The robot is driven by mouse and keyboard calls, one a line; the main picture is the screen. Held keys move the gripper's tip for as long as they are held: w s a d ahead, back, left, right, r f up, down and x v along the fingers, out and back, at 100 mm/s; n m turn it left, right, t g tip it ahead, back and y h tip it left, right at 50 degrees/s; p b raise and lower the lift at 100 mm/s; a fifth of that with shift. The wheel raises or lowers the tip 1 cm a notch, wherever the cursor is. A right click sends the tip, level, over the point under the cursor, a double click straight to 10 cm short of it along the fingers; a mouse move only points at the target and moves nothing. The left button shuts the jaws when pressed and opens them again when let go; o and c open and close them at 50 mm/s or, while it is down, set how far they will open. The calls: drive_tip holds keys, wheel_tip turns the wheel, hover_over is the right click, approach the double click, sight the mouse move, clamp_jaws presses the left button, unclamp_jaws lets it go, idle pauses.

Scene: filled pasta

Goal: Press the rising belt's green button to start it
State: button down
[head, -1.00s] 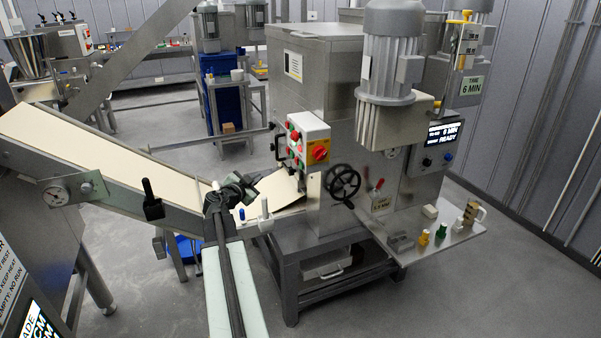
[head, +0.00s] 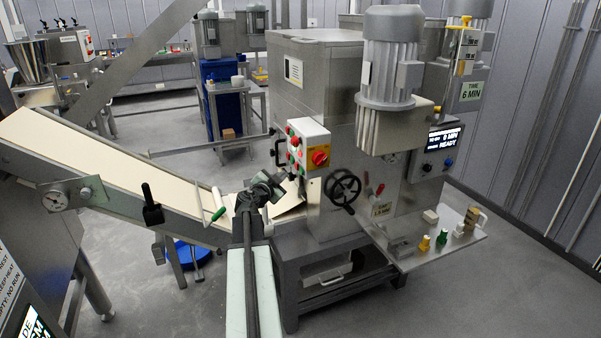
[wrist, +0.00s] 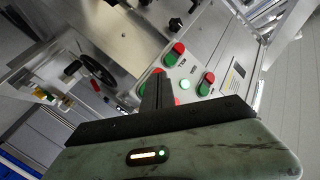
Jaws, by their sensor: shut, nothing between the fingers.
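The rising belt (head: 95,145) slopes down from the left with a pale dough sheet on it, its low end near the machine. A white control box (head: 309,132) on the machine carries red and green buttons and a red-yellow rotary switch (head: 319,158). In the wrist view the panel shows several red-green pairs, a green button (wrist: 169,60), another green button (wrist: 203,89) and a bright lit button (wrist: 184,84). The labels are too small to read. My gripper (wrist: 157,82) is shut and empty, in front of the panel, partly hiding its buttons. Contact cannot be told.
A black handwheel (head: 342,187) stands out right of the box. A metal shelf (head: 440,243) holds small coloured pieces. A white rod with green ends (head: 211,206) lies across the belt's low end. The floor in front is clear.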

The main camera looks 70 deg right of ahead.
sight(299, 170)
drive_tip(key=shift+s+d, duration=1)
drive_tip(key=shift+s, duration=0.25)
drive_tip(key=shift+s, duration=0.1)
idle(1.1)
drive_tip(key=shift+s+d, duration=0.25)
drive_tip(key=shift+s, duration=0.05)
drive_tip(key=shift+s+d, duration=0.3)
idle(0.6)
idle(0.4)
drive_tip(key=shift+w+a, duration=0.55)
drive_tip(key=shift+w, duration=0.1)
drive_tip(key=w+a, duration=0.1)
drive_tip(key=w, duration=0.1)
drive_tip(key=w+a, duration=0.2)
drive_tip(key=shift+a, duration=0.1)
